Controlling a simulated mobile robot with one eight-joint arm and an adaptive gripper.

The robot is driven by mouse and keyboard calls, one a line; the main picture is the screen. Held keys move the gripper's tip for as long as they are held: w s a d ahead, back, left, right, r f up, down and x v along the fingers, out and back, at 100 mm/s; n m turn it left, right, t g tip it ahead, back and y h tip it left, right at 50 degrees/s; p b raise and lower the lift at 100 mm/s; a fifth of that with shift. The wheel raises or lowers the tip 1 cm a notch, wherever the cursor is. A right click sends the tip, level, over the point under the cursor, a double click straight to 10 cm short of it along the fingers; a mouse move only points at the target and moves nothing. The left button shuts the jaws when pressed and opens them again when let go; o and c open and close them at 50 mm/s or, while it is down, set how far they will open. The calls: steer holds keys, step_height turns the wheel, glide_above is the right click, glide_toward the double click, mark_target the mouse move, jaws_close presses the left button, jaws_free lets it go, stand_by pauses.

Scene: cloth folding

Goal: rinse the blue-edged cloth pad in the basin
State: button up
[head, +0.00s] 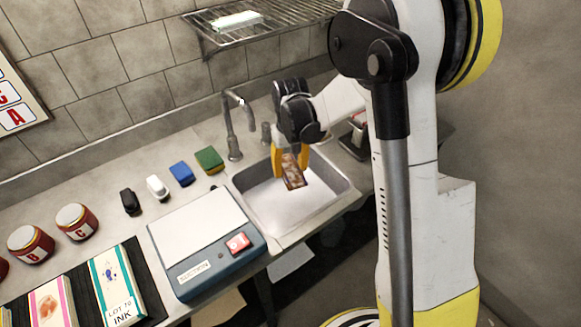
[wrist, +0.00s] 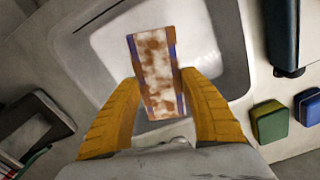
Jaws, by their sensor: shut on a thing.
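The blue-edged cloth pad (wrist: 158,70) is white with brown stains and has blue strips along its long sides. My gripper (wrist: 160,85) is shut on it, with a yellow finger at each side. In the head view my gripper (head: 290,158) points down and holds the pad (head: 293,176) over the basin (head: 283,212). The basin is a grey sink with a pale inside; it lies behind the pad in the wrist view (wrist: 112,50). I cannot tell how far the pad is above the basin floor.
A faucet (head: 230,125) stands behind the basin. Green (head: 209,160) and blue (head: 181,173) sponges, a white brush (head: 157,187) and a black one (head: 130,201) lie left of it. A boxy device (head: 205,240) stands close to the basin's left. A wire rack (head: 270,27) hangs above.

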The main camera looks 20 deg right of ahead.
mark_target(290, 168)
steer(key=shift+f+b, duration=4)
steer(key=shift+f, duration=2.4)
steer(key=shift+r+p, duration=4.05)
steer(key=shift+r, duration=2.3)
steer(key=shift+r+p, duration=1.25)
steer(key=shift+r, duration=0.7)
